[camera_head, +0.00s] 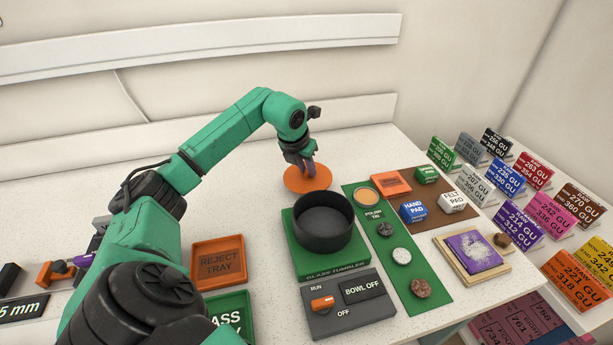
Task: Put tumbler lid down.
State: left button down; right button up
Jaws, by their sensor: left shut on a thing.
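The tumbler lid (318,182) is an orange disc behind the bowl, close to the back of the table. My left gripper (306,170) is shut on the lid from above, near its middle. I cannot tell whether the lid touches the table or is held just above it. The glass tumbler (322,222) is an open black bowl on a green base (300,258). Its mouth is uncovered and the inside looks empty. My right gripper is not in view.
A grey switch box (350,312) with an orange knob stands in front of the tumbler. A reject tray (219,262) is to its left. A green mat (435,292) with several round pieces lies right, beside labelled pads and a purple piece (474,250) on a wooden board.

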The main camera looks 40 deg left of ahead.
aim_at(305, 177)
pick_arm(q)
notch_tip(305, 177, down, 3)
jog(key=shift+s+a+r, duration=0.1)
jog(key=shift+s, duration=0.05)
jog(key=c, duration=0.7)
grip_release()
jog(key=shift+f, duration=0.2)
jog(key=shift+c, duration=0.2)
